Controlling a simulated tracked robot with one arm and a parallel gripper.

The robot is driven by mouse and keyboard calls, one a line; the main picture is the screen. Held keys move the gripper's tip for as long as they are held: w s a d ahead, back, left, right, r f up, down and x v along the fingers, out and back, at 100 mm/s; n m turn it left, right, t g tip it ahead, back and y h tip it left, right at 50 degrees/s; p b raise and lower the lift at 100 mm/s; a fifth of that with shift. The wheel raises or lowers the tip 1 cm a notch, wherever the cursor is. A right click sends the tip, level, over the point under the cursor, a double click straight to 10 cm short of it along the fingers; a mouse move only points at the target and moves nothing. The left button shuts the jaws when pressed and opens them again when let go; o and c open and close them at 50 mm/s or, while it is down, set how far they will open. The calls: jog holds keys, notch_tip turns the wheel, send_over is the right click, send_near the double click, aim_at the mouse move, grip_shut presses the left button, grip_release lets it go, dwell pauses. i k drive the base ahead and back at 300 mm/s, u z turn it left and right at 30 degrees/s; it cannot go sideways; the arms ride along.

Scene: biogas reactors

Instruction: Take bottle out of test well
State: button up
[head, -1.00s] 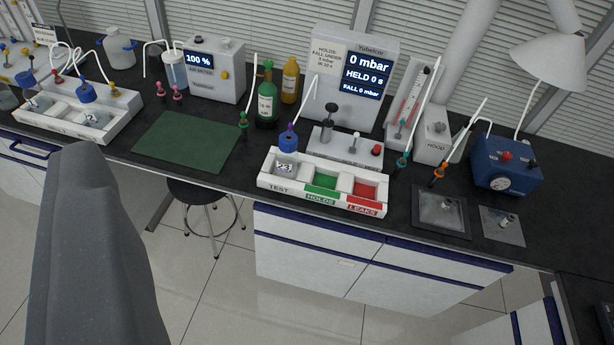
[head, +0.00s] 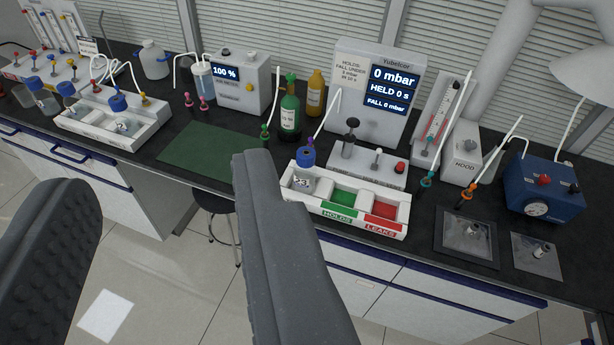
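The bottle (head: 303,172) is clear with a blue cap and a label reading 23. It stands upright in the test well at the left end of the white tray (head: 350,213). The green HOLDS well (head: 342,197) and red LEAKS well (head: 384,209) beside it look empty. My gripper (head: 160,190) shows as two dark grey fingers spread wide apart, with nothing between them. The right finger covers the TEST lettering on the tray's front and looks close to the bottle in the picture; it is in front of the bench, apart from the bottle.
A white tester (head: 375,90) reading 0 mbar stands behind the tray. A green bottle (head: 290,108) and a yellow bottle (head: 315,95) stand behind left. A green mat (head: 205,150) lies clear at left. Metal plates and a blue gauge box (head: 541,190) are at right.

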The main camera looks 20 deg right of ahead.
aim_at(303, 179)
jog(key=i, duration=1)
